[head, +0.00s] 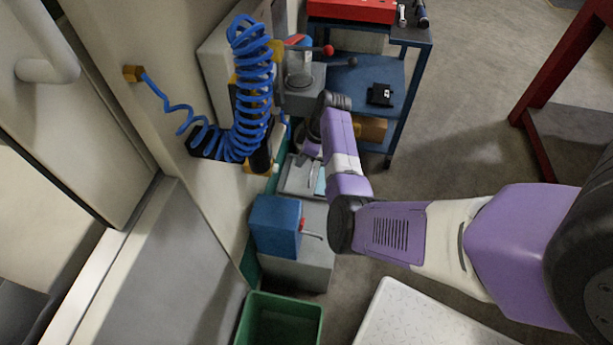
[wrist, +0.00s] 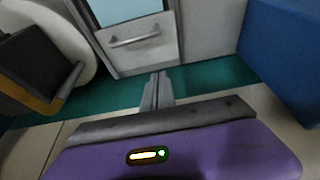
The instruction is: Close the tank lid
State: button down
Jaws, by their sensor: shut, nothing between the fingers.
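A pale grey panel with a bar handle, which looks like the tank lid (wrist: 152,57), is in the upper middle of the wrist view. A light blue surface (wrist: 125,10) shows just beyond the handle, framed by a pale rim. In the head view the lid (head: 298,176) lies low by the wall, partly hidden by my arm. I cannot tell how far it is open. My gripper (wrist: 158,76) is shut and empty, its fingertips pointing at the panel's near edge below the handle. Whether they touch it is unclear.
A blue box (head: 276,226) on a grey base stands near the lid. A green bin (head: 280,318) is in front. A coiled blue hose (head: 250,90) hangs on the wall. A blue cart (head: 362,75) stands behind. Open floor (head: 470,130) lies to the right.

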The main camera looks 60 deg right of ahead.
aim_at(307, 184)
jog(key=b+x, duration=0.2)
jog(key=x, duration=0.4)
jog(key=shift+f, duration=0.45)
jog(key=shift+s+d, duration=0.2)
jog(key=shift+s, duration=0.4)
jog(key=shift+s+d, duration=0.2)
jog(key=shift+s, duration=0.4)
jog(key=shift+s+d, duration=0.2)
jog(key=shift+s, duration=0.4)
jog(key=s+d+p, duration=0.1)
jog(key=s, duration=0.1)
jog(key=s+d, duration=0.1)
jog(key=s, duration=0.2)
jog(key=s+d+p, duration=0.1)
jog(key=s, duration=0.2)
jog(key=shift+s+p, duration=0.2)
jog(key=shift+p, duration=0.1)
jog(key=shift+s+d+f, duration=0.1)
jog(key=shift+s+d, duration=0.05)
jog(key=shift+s, duration=0.4)
